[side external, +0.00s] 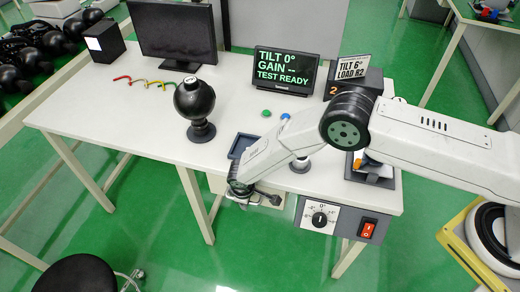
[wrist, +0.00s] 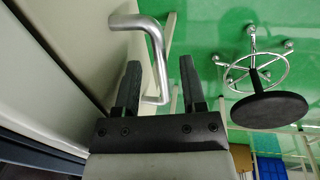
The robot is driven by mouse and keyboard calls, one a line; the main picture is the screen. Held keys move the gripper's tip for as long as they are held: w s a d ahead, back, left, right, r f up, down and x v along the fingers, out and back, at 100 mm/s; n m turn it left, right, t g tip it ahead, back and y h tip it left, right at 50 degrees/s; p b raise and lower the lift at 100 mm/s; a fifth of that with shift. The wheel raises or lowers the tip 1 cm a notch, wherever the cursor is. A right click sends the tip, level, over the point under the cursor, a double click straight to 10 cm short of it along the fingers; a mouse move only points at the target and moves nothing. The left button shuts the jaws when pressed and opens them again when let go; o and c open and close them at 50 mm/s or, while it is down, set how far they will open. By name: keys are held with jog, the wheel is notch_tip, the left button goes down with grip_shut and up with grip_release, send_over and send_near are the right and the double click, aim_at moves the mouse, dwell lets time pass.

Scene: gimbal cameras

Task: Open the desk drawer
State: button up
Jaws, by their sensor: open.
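The desk drawer (side external: 217,184) is a pale box under the front edge of the white desk, largely hidden by my arm in the side view. In the wrist view its pale front (wrist: 92,35) fills the upper left. A bent silver handle (wrist: 154,45) sticks out from that front. My gripper (wrist: 159,63) is open, and the handle's bar shows between its two dark fingers, apart from the right finger. The left finger overlaps the handle's lower bend, so contact there is unclear. In the side view my gripper (side external: 250,197) is low at the desk's front edge.
A control box (side external: 338,218) with a dial and red switch hangs on the desk front, right of my gripper. A black ball on a stand (side external: 195,103) and a dark blue tray (side external: 243,144) are on the desk. A black stool (side external: 80,275) stands in front at lower left.

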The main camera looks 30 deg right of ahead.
grip_shut()
dwell(1.5)
